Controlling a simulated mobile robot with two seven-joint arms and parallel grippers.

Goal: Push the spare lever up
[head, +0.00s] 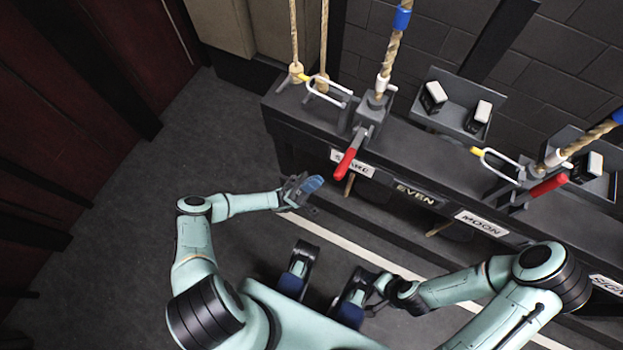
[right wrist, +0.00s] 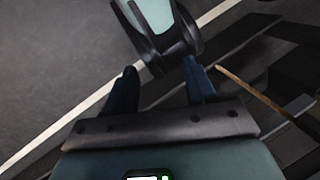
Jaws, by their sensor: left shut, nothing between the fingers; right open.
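The spare lever has a red handle (head: 348,160) that hangs down and outward from its grey bracket on the dark rail, in front of a partly covered white label (head: 359,165) reading "S…ARE". My left gripper (head: 314,184) is shut and empty, just below and left of the handle's end, apart from it in the picture. My right gripper (right wrist: 160,88) is open and empty in the right wrist view, with its blue fingers spread. In the head view it is low near my base, partly hidden.
Another red lever (head: 548,186) stands to the right on the same rail (head: 407,150). Ropes rise from the rail. Small boxes sit on a tray (head: 457,92) behind. The floor (head: 130,210) at left is clear.

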